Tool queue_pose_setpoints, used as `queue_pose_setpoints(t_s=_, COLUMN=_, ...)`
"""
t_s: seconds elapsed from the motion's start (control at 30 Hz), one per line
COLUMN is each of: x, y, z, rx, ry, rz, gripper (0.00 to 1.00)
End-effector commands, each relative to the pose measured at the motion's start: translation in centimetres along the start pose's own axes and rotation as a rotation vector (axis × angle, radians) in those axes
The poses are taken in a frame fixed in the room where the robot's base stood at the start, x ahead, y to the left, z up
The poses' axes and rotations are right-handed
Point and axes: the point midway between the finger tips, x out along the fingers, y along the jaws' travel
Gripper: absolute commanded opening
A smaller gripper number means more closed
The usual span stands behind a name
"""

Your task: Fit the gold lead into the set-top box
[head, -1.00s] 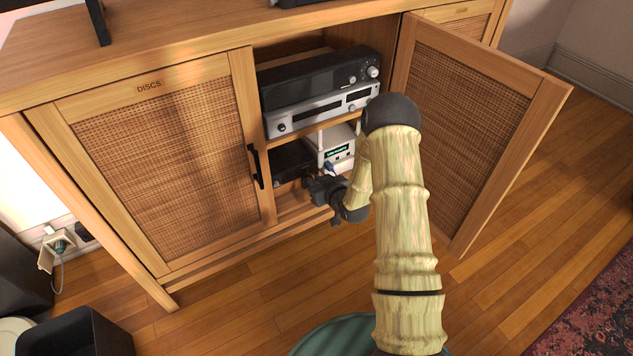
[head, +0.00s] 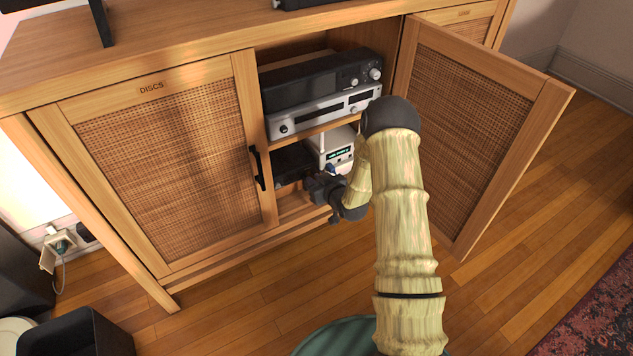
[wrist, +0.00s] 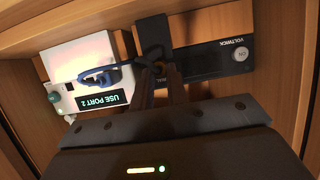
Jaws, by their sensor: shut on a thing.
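My gripper (head: 310,183) reaches into the lower shelf of the open cabinet, right in front of the black box (head: 291,160). In the wrist view my gripper's narrow fingers (wrist: 163,72) are shut at the box's face, on what seems to be the lead's end. The gold colour does not show, and the fingers hide the plug and any socket. A dark blue cable (wrist: 100,74) loops near the fingertips; I cannot tell whether it joins the held piece.
A white box (head: 334,150) with a "USE PORT 2" display (wrist: 103,100) stands beside the black box. A silver unit (head: 320,112) sits on the shelf above. The open cabinet door (head: 475,130) stands to the right of my arm.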

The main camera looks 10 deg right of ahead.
Motion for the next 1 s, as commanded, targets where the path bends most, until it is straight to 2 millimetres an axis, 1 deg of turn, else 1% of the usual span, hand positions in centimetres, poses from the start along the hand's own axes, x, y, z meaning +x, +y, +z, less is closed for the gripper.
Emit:
queue_pose_setpoints(t_s=0.2, x=0.3, y=0.0, z=-0.1, rx=0.000, ry=0.000, rz=0.000, gripper=0.00)
queue_pose_setpoints(t_s=0.23, x=0.3, y=0.0, z=-0.1, rx=0.000, ry=0.000, rz=0.000, gripper=0.17)
queue_pose_setpoints(t_s=0.3, x=0.3, y=0.0, z=-0.1, rx=0.000, ry=0.000, rz=0.000, gripper=0.31)
queue_pose_setpoints(t_s=0.37, x=0.3, y=0.0, z=-0.1, rx=0.000, ry=0.000, rz=0.000, gripper=0.41)
queue_pose_setpoints(t_s=0.67, x=0.2, y=0.0, z=-0.1, rx=0.000, ry=0.000, rz=0.000, gripper=0.41)
queue_pose_setpoints(t_s=1.0, x=-1.3, y=0.0, z=-0.2, rx=-0.001, ry=-0.001, rz=0.000, gripper=0.41)
